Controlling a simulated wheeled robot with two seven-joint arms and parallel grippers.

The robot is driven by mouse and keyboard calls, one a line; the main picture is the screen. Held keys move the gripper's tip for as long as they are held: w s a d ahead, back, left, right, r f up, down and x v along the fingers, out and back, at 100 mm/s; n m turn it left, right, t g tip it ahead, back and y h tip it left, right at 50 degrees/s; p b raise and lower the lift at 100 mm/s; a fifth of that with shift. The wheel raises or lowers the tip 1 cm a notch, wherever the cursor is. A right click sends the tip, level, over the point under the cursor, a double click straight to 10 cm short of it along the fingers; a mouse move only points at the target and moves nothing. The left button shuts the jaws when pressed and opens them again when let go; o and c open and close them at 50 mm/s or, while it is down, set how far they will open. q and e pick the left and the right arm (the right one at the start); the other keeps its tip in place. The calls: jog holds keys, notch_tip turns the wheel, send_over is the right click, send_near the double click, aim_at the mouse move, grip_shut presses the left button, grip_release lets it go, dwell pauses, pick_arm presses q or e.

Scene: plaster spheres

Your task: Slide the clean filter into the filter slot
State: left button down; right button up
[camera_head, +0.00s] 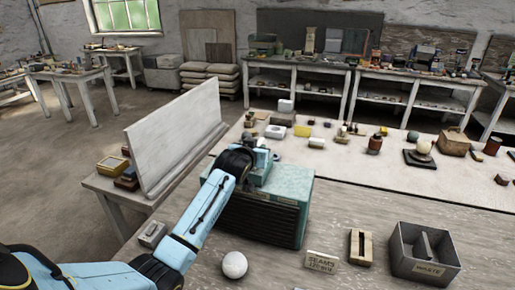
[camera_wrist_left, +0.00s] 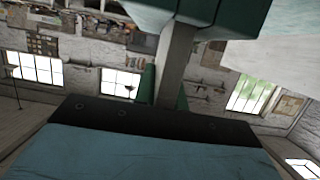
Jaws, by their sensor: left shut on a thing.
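The teal machine (camera_head: 290,190) with a dark slatted front stands on the near bench. My left gripper (camera_head: 262,158) is at its top, with the arm reaching in from the lower left. In the left wrist view, the gripper (camera_wrist_left: 165,90) is shut on a flat grey piece seen edge-on, which I take for the clean filter (camera_wrist_left: 178,62). Its far end meets or overlaps the teal machine (camera_wrist_left: 215,12); I cannot tell how far it is in. The slot itself is hidden. In the head view the filter is mostly hidden by the gripper. My right gripper is not in view.
A grey bin (camera_head: 405,262) labelled WASTE, with a dark grey slab (camera_head: 424,245) in it, stands at right. A slotted wooden block (camera_head: 354,247), a small sign (camera_head: 321,262) and a white sphere (camera_head: 234,264) are in front. A tall pale board (camera_head: 175,140) stands left of the machine.

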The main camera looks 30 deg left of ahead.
pick_arm(q)
jog(key=shift+f, duration=0.15)
jog(key=c, duration=1.4)
grip_release()
jog(key=shift+o, duration=0.2)
jog(key=shift+r+p, duration=2.05)
jog(key=shift+p, duration=0.15)
